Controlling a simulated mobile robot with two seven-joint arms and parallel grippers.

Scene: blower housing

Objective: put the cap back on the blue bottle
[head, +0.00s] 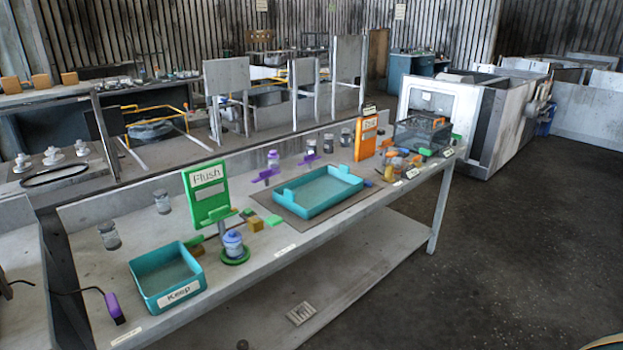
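A small blue bottle (233,245) stands upright on a round green base (234,257) near the table's front edge, right of the teal "Keep" tray. Its top looks pale blue, but it is too small to tell whether a cap is on it. I cannot pick out a separate cap with certainty. Neither of my grippers is in the head view.
The teal "Keep" tray (154,297) and a larger teal tray (291,207) flank the bottle. A green "Flush" sign (207,193) stands behind it. Clear jars (109,236) line the back. A purple-handled item (114,308) lies at lower left.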

